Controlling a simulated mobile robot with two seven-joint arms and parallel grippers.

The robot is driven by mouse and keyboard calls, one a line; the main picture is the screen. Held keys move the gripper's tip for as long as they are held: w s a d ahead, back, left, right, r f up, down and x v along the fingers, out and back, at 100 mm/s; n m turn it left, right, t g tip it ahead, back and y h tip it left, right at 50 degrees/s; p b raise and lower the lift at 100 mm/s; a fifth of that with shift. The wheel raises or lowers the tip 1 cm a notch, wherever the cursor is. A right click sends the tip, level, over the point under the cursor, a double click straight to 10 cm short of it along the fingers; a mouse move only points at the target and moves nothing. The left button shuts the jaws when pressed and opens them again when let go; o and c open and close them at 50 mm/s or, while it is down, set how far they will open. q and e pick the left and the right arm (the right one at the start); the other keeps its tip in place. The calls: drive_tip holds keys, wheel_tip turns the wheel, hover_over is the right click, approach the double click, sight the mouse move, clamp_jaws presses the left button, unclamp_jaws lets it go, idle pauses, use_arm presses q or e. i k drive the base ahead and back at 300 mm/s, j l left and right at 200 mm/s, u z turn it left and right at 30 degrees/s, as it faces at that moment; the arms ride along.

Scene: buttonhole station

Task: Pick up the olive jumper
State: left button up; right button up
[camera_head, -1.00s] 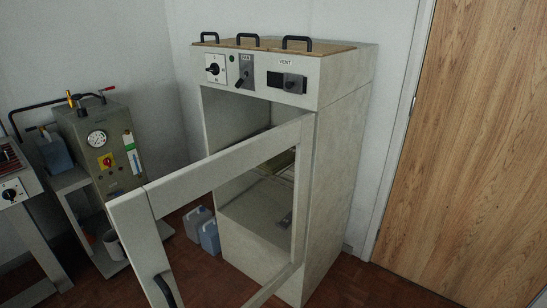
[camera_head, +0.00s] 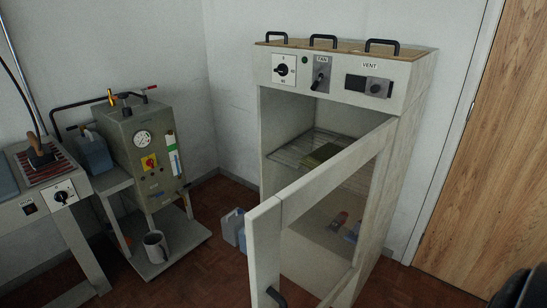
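A folded olive-green cloth, which looks like the olive jumper (camera_head: 320,154), lies on the wire shelf (camera_head: 290,150) inside the tall pale cabinet (camera_head: 418,130). The cabinet's framed door (camera_head: 335,165) stands open towards me and its top rail hides part of the shelf and cuts close to the cloth. Neither of my grippers shows. A dark rounded part at the lower right corner may be mine, but I cannot tell.
Small orange and blue items (camera_head: 341,219) sit low in the cabinet, seen through the door. Left stand a grey gauge unit (camera_head: 142,165) on a trolley with a mug (camera_head: 156,246), and a bench with an iron (camera_head: 40,153).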

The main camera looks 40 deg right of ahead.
sight(310, 161)
drive_tip(key=i+j, duration=0.25)
drive_tip(key=i, duration=0.2)
drive_tip(key=i+j, duration=0.25)
drive_tip(key=i, duration=0.2)
drive_tip(key=i+j, duration=0.3)
drive_tip(key=i, duration=0.15)
drive_tip(key=i+l+z, duration=0.1)
drive_tip(key=z, duration=0.3)
drive_tip(key=i+z, duration=0.4)
drive_tip(key=z, duration=0.45)
drive_tip(key=i+j+z, duration=0.2)
drive_tip(key=z, duration=0.2)
